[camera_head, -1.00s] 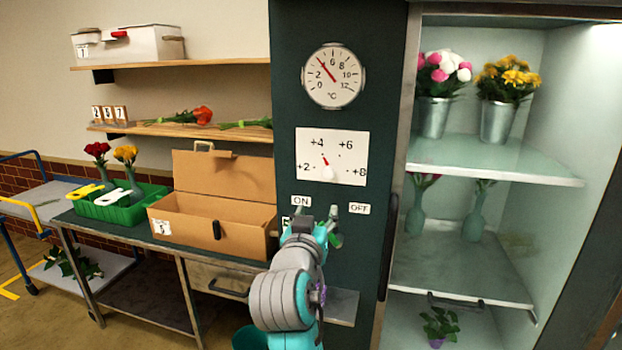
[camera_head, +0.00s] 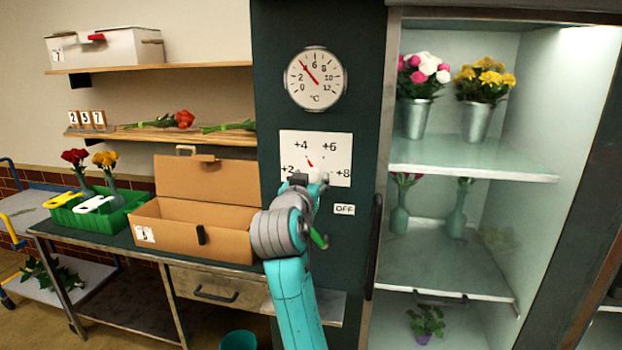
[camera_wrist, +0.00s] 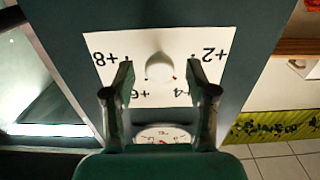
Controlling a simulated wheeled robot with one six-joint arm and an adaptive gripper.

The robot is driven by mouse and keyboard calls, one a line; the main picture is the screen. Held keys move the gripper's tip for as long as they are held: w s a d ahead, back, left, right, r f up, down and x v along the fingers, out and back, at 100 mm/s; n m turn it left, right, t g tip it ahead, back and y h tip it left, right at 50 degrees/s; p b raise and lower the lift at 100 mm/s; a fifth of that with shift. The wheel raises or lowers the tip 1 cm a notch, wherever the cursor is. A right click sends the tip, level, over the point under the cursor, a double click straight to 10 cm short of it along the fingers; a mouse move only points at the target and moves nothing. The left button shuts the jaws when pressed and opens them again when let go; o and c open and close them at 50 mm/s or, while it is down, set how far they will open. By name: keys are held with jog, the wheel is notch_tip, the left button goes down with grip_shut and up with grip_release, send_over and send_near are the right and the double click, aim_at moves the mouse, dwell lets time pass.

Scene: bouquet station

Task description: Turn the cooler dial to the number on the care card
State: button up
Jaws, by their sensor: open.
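The cooler dial is a white plate (camera_head: 342,150) marked +2, +4, +6 and +8, with a round knob and a red pointer. In the head view the pointer leans up-left, near +4; my gripper (camera_head: 308,182) covers much of the knob. In the wrist view the plate appears upside down, and the pale knob (camera_wrist: 158,67) lies between the two fingers of my open gripper (camera_wrist: 160,76). I cannot tell whether the fingers touch it. I cannot identify a care card; a small white label (camera_head: 144,234) is on the cardboard box, its print too small to read.
A round thermometer (camera_head: 315,78) is above the dial, and an OFF label (camera_head: 344,209) is below it. The glass-fronted cooler (camera_head: 470,172) with flower vases stands to the right. The cardboard box (camera_head: 195,238) sits on the bench to the left.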

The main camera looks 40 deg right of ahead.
jog(key=shift+w+d, duration=0.35)
jog(key=shift+d, duration=0.15)
grip_shut()
jog(key=shift+n, duration=0.3)
jog(key=n, duration=1.1)
jog(key=shift+n, duration=0.3)
dwell(0.4)
